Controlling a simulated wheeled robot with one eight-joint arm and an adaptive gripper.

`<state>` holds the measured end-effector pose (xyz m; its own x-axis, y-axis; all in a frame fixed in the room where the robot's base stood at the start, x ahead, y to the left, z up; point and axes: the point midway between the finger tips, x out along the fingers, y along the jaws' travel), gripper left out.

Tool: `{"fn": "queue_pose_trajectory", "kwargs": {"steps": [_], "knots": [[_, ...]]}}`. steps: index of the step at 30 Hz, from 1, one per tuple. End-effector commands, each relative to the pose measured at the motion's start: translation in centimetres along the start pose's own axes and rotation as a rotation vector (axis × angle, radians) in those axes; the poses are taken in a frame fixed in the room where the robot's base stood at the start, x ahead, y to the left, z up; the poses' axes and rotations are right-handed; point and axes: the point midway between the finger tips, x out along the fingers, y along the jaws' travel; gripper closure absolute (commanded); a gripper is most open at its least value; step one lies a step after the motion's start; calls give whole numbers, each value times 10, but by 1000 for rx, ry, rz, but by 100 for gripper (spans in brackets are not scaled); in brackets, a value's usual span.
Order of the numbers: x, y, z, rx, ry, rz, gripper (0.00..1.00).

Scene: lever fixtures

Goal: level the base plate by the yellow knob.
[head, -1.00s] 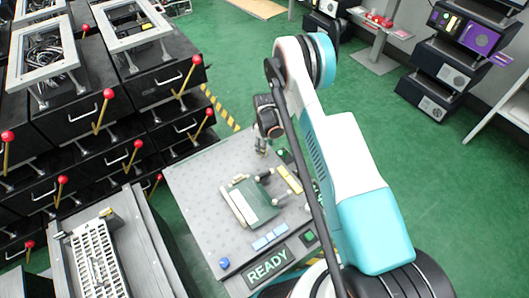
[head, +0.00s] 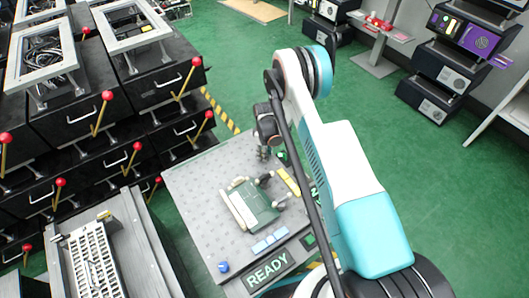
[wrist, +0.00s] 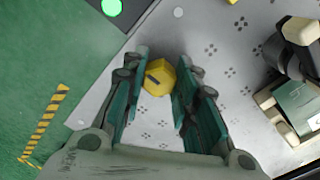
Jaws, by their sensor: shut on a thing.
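The yellow knob (wrist: 158,78) is a faceted, nut-like piece with a dark slot on top, in the middle of the wrist view. My gripper (wrist: 162,66) has its green fingers on either side of the knob and is shut on it. In the head view my gripper (head: 263,154) is at the far edge of the grey base plate (head: 195,190), and the knob cannot be made out there. The plate carries a dot pattern, which also shows in the wrist view (wrist: 220,100). I cannot tell its tilt.
A green fixture (head: 255,207) with pale handles stands on the plate, near blue buttons, a blue knob (head: 223,267) and a READY sign (head: 268,269). A green lamp (wrist: 111,7) shows beside my gripper.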

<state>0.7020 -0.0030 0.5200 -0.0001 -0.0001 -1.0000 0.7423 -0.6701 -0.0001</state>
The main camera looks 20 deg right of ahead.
Motion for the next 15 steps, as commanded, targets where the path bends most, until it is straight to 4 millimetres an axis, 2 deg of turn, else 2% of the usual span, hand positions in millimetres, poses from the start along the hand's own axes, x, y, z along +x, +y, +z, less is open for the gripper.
{"fn": "queue_pose_trajectory", "kwargs": {"steps": [8, 15], "knots": [[0, 0, 0, 61, 0, 0, 97], [0, -1, 0, 224, 0, 0, 97]]}}
